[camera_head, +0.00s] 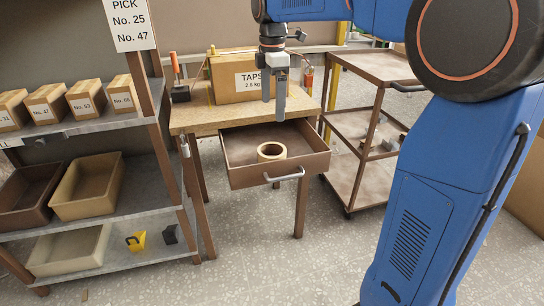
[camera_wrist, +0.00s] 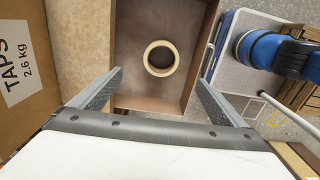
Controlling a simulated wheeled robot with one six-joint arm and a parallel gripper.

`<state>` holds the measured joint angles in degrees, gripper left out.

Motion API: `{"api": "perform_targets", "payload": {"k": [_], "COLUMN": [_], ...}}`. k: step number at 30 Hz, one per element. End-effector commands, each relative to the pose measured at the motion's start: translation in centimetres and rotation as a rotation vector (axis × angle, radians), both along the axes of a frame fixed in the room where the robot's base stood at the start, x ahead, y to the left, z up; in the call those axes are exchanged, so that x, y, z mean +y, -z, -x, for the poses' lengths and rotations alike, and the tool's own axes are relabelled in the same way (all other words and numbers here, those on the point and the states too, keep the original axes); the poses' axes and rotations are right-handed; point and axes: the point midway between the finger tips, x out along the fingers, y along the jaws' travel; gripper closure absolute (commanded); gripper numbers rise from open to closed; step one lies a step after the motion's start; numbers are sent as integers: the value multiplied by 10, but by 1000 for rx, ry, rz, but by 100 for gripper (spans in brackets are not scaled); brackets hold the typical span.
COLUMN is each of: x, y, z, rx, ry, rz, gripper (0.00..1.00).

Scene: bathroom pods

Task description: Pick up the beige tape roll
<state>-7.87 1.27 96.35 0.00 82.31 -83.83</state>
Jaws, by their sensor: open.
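The beige tape roll (camera_head: 271,151) lies flat inside an open brown drawer (camera_head: 238,179) under a wooden table. It also shows as a full ring in the wrist view (camera_wrist: 160,58), a little above the middle, on the drawer floor. My gripper (camera_head: 274,108) hangs pointing down over the table and drawer, above and apart from the roll. In the wrist view my gripper (camera_wrist: 158,88) is open and empty, with the roll seen beyond and between its two fingers. Nothing hides the roll.
A cardboard box marked TAPS (camera_head: 232,80) stands on the table (camera_head: 200,117) behind my gripper. A shelf with boxes and bins (camera_head: 95,185) stands at left. A brown cart (camera_head: 365,125) stands at right. The drawer walls surround the roll, with bare floor around it.

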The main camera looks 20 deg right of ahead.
Motion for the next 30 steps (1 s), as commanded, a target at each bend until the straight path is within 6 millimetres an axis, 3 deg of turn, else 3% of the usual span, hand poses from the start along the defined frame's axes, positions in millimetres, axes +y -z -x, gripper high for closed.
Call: {"api": "perform_targets", "payload": {"k": [5, 21, 30], "x": [0, 0, 1], "y": [20, 110, 129], "z": [-1, 0, 1], "rx": [4, 3, 3], "ry": [-5, -3, -3], "rz": [0, 0, 0], "gripper": [5, 5, 5]}}
